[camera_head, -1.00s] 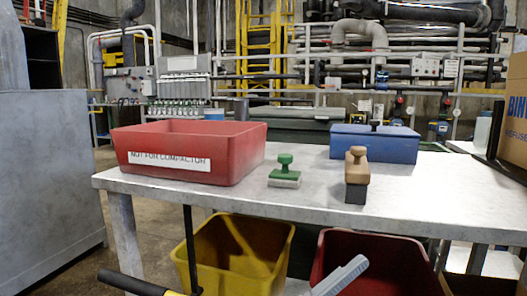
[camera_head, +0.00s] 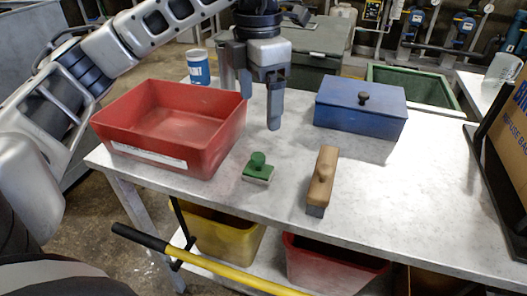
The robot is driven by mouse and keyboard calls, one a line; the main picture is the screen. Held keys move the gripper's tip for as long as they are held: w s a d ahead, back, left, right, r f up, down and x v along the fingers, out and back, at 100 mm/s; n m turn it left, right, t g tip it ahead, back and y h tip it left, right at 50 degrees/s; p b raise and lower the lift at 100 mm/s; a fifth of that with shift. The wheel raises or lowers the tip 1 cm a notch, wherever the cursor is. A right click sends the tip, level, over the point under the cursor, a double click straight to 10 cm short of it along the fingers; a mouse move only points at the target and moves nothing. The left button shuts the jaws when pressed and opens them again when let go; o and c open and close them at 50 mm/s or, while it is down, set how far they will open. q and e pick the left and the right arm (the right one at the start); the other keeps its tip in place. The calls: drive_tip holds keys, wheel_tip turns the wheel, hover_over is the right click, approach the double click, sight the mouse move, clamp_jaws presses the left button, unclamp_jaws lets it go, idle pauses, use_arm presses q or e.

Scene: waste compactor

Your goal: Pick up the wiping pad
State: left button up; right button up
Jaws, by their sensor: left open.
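The wiping pad (camera_head: 258,169), taken to be the small block with a green knob handle and a pale base, stands on the light grey table (camera_head: 399,204), right of the red bin. My left gripper (camera_head: 260,108) hangs above the table behind the pad, pointing down. Its two dark fingers are apart with nothing between them. It is clear of the pad. My right gripper does not show.
A red bin (camera_head: 132,158) stands left of the pad, a wooden-handled brush (camera_head: 322,182) to its right. A blue lidded box (camera_head: 345,118) and a blue-and-white can (camera_head: 198,68) stand farther back. A yellow pole (camera_head: 215,271) crosses in front of the table.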

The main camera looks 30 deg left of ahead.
sight(258, 156)
use_arm(q)
wheel_tip(258, 156, down, 10)
drive_tip(key=shift+s+r+b, duration=0.15)
drive_tip(key=shift+r+b, duration=0.05)
drive_tip(key=shift+b, duration=0.6)
drive_tip(key=shift+a+f, duration=0.15)
drive_tip(key=shift+f, duration=2.8)
drive_tip(key=c, duration=1)
